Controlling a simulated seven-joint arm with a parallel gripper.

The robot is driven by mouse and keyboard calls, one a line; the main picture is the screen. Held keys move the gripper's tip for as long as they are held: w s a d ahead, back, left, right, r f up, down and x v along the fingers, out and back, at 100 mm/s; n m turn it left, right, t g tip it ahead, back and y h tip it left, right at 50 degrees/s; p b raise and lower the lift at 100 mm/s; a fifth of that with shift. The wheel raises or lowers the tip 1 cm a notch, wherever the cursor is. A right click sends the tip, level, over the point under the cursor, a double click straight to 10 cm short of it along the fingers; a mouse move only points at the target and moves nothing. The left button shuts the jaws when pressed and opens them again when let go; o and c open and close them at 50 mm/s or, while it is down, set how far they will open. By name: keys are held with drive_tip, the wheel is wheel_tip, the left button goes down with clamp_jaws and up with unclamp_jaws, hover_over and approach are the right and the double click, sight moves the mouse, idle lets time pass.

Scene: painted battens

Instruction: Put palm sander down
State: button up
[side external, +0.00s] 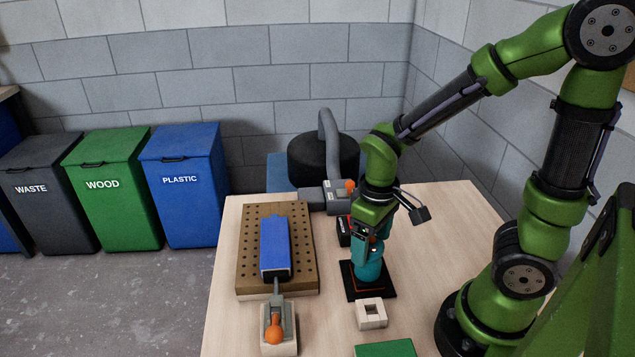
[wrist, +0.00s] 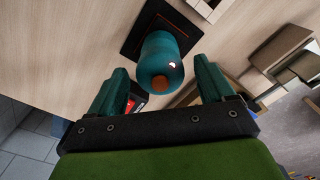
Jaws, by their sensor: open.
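The palm sander (side external: 370,271) has a rounded teal body and stands upright on a black pad (side external: 386,291) with an orange-red outline. The wrist view shows the sander (wrist: 158,52) from above, with an orange spot on its top, and the pad (wrist: 137,34) beneath it. My gripper (wrist: 160,72) is open, with one teal finger on each side of the sander's top. In the wrist view gaps show between the fingers and the body. In the side view my gripper (side external: 375,238) is directly above the sander and hides its top.
A blue batten (side external: 275,247) lies on a perforated wooden board (side external: 305,262) to the left, with an orange-knobbed clamp (side external: 276,322) in front. A pale square block (side external: 371,314) and a green piece (side external: 386,349) are near the pad. A grey hose unit (side external: 327,195) stands behind.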

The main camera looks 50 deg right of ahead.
drive_tip(key=shift+r, duration=0.1)
wheel_tip(320, 180, up, 16)
drive_tip(key=a+m+t+y, duration=0.2)
drive_tip(key=a+m+t, duration=0.1)
drive_tip(key=t, duration=0.4)
drive_tip(key=shift+s+m, duration=0.4)
drive_tip(key=shift+m, duration=0.1)
idle(0.8)
